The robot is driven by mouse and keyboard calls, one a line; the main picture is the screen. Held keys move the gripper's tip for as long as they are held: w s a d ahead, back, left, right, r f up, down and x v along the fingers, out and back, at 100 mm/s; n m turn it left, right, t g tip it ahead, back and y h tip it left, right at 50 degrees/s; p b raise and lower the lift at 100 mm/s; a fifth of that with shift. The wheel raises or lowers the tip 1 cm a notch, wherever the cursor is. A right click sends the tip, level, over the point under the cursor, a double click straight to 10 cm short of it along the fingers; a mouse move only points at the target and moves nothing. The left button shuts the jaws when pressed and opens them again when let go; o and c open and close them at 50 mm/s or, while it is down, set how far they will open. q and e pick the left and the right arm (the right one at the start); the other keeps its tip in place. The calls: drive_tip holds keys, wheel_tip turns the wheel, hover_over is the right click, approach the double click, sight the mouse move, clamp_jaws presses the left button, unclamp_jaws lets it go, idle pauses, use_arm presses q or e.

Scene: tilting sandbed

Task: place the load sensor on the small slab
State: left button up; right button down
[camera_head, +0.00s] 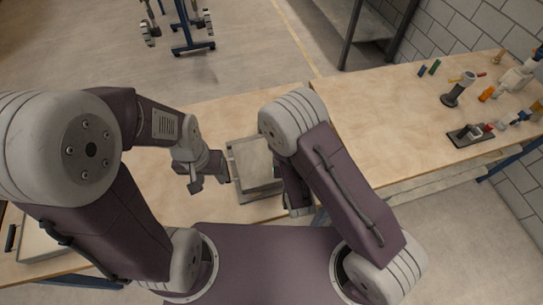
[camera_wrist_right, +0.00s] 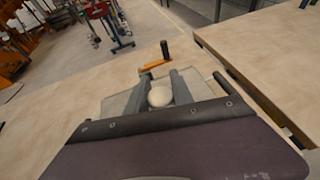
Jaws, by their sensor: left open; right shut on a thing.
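In the right wrist view my right gripper (camera_wrist_right: 162,88) is shut on a pale, rounded thing (camera_wrist_right: 160,97), which I take to be the load sensor. It is between the two dark fingers, over the grey sandbed. The sandbed (camera_head: 247,198) is a shallow grey tray with a pale flat surface, at the table's front edge. My left gripper (camera_head: 208,180) is open and empty, just left of the tray. I cannot make out the small slab as a separate thing.
An orange bar with a dark upright knob (camera_wrist_right: 158,57) is beyond the sandbed in the right wrist view. The right-hand table (camera_head: 390,120) is mostly bare, with tools and a dark stand (camera_head: 458,90) at its far right.

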sight(267, 154)
drive_tip(key=w+a+f+b, duration=0.1)
drive_tip(key=b, duration=0.5)
drive_tip(key=w+a+f+b, duration=0.1)
drive_tip(key=a+f+b, duration=0.1)
drive_tip(key=b, duration=0.3)
drive_tip(key=shift+w+f+b, duration=0.15)
drive_tip(key=shift+f+b, duration=0.05)
drive_tip(key=shift+b, duration=0.15)
drive_tip(key=shift+w+a+b, duration=0.15)
drive_tip(key=shift+a+b, duration=0.15)
drive_tip(key=shift+a, duration=0.1)
drive_tip(key=w+a+f, duration=0.2)
drive_tip(key=a, duration=0.1)
drive_tip(key=shift+w+a, duration=0.2)
drive_tip(key=shift+w, duration=0.1)
wheel_tip(267, 154, down, 4)
drive_tip(key=shift+s+d+f+b, duration=0.1)
drive_tip(key=shift+b, duration=1.1)
use_arm(q)
wheel_tip(267, 154, down, 17)
drive_tip(key=shift+a, duration=0.1)
drive_tip(key=shift+f, duration=0.3)
use_arm(e)
drive_tip(key=shift+f, duration=0.15)
use_arm(q)
drive_tip(key=shift+r, duration=0.1)
use_arm(e)
drive_tip(key=c, duration=1.1)
unclamp_jaws()
